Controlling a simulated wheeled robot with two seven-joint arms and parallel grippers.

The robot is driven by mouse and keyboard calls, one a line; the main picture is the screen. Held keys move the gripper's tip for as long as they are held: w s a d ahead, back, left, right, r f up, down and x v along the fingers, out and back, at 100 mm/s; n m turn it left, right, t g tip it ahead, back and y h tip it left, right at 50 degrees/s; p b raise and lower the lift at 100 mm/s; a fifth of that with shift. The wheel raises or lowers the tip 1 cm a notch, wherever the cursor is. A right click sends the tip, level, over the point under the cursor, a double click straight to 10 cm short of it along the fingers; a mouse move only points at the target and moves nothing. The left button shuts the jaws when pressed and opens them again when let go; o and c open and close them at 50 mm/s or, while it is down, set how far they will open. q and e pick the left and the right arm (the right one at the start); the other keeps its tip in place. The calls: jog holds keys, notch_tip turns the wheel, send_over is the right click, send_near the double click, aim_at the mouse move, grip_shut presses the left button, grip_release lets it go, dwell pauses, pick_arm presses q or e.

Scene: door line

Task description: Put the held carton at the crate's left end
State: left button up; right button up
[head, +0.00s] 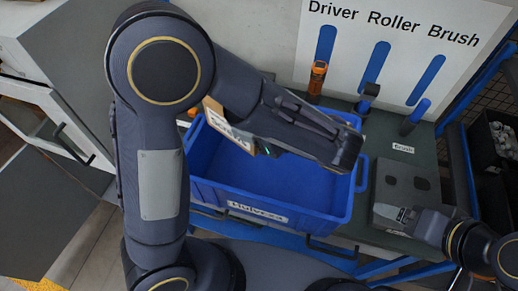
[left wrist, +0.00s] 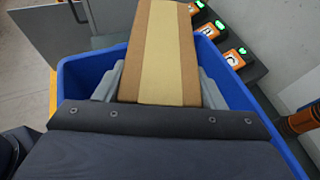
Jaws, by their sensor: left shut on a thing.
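A brown carton (head: 214,108) with a pale label is held in my left gripper (head: 250,140), over the left part of the blue crate (head: 318,222). In the left wrist view the carton (left wrist: 166,50) shows a tan stripe between the two grey fingers of my left gripper (left wrist: 160,88), with the crate's blue wall (left wrist: 78,78) around and below it. The crate's visible floor is bare, but my left arm and the carton hide part of it. My right gripper (head: 388,214) is at the right, away from the crate; its jaw gap is unclear.
Behind the crate, an orange-handled driver (head: 317,78) and other tools stand before a board (head: 400,35) with blue tool outlines. A dark green worktop (head: 410,165) lies right of the crate.

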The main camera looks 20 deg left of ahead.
pick_arm(q)
notch_tip(320, 180, down, 6)
jog(key=shift+w+f, duration=0.1)
jog(key=shift+w, duration=0.05)
notch_tip(320, 180, down, 5)
jog(key=shift+r, duration=0.1)
jog(key=shift+f+b, duration=0.35)
jog(key=shift+f, duration=0.35)
jog(key=o, duration=1.2)
jog(key=shift+c, duration=0.2)
jog(key=shift+r, duration=0.15)
